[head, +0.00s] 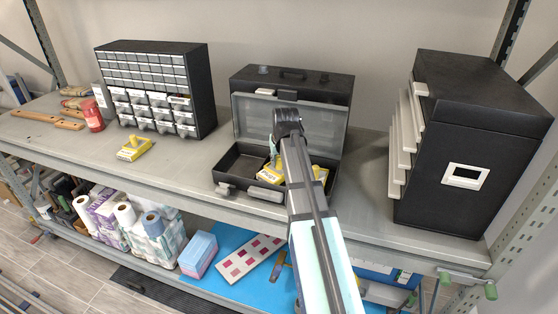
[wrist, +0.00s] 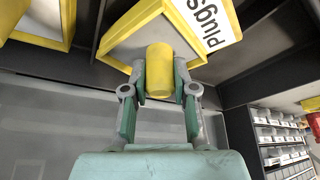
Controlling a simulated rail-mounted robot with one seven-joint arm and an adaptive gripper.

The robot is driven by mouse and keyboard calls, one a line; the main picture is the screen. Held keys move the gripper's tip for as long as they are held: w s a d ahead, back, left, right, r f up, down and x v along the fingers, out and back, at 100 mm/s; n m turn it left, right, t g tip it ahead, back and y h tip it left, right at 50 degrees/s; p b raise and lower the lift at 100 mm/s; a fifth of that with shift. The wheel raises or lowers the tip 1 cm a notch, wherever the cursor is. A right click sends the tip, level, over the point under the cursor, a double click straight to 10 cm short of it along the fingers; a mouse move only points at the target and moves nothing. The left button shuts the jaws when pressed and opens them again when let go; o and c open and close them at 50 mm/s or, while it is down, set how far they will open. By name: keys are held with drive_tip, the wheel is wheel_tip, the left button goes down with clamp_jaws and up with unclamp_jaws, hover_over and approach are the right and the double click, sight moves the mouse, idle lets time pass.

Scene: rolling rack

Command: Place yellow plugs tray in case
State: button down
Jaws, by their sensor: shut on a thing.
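The open black case (head: 238,158) stands on the shelf in the head view, lid raised at the back. My gripper (wrist: 161,82) is shut on the yellow handle of a yellow tray (wrist: 125,42) whose label reads "Plugs". In the head view this tray (head: 270,174) shows inside the case's outline, left of my arm; I cannot tell whether it touches the case floor. A second yellow tray (head: 320,173) sits in the case to the right, also seen in the wrist view (wrist: 45,25). My arm hides the fingers in the head view.
Another yellow tray (head: 134,148) sits on the shelf left of the case. A small-drawer cabinet (head: 190,75) stands behind it, and a large black drawer unit (head: 460,140) stands at right. A red jar (head: 92,115) and wooden tools (head: 50,120) lie far left.

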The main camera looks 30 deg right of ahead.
drive_tip(key=shift+f, duration=0.45)
drive_tip(key=shift+f, duration=0.1)
drive_tip(key=c, duration=0.9)
unclamp_jaws()
drive_tip(key=b+v, duration=0.3)
drive_tip(key=v, duration=0.9)
